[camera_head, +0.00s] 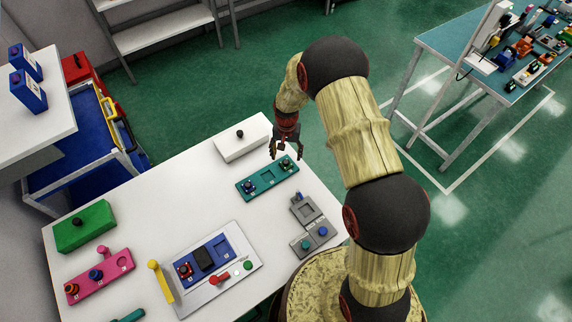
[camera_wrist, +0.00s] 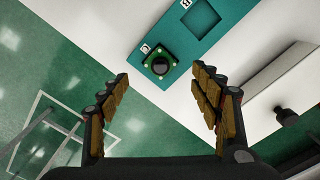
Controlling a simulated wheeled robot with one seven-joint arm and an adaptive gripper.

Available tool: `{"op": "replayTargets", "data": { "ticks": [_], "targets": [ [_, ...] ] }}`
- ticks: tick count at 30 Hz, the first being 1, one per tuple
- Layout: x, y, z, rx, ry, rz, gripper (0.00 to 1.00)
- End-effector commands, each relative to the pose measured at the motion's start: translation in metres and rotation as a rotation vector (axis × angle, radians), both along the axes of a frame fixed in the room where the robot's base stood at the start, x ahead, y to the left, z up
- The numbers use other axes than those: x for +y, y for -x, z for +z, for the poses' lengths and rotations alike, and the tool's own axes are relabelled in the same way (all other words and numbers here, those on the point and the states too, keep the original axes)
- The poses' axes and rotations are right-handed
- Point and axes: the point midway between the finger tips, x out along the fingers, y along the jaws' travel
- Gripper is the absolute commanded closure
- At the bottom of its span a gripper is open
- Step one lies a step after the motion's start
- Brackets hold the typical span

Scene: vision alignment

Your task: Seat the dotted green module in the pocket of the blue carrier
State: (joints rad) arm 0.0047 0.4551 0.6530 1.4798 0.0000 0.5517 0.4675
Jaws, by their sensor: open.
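The dotted green module (camera_wrist: 159,65), with a black knob and pale corner dots, sits at the end of a teal carrier (camera_wrist: 150,32). In the head view the module (camera_head: 285,165) is at that carrier's right end. My gripper (camera_head: 279,150) is open and empty above this end; its fingers are spread short of the module in the wrist view (camera_wrist: 165,82). The blue carrier (camera_head: 221,268) lies on a grey plate at the table's front. It has a red module at its left and a dark square in the middle; I cannot tell whether that is an empty pocket.
A white box with a black knob (camera_head: 240,142) stands behind the teal carrier. Grey fixtures (camera_head: 305,214) lie to the right, a yellow post (camera_head: 160,281) beside the blue carrier. A pink carrier (camera_head: 99,276) and green box (camera_head: 84,228) are left. White table is free between.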

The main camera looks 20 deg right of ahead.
Motion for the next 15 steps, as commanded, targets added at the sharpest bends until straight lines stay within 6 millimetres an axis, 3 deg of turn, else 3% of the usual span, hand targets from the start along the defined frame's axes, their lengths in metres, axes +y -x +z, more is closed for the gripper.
{"op": "replayTargets", "data": {
  "ticks": [9, 15],
  "targets": [
    [0.003, 0.004, -0.043, 0.002, 0.000, 0.001, 0.36],
    [0.003, 0.004, -0.045, 0.001, 0.000, 0.001, 0.36]
  ]
}}
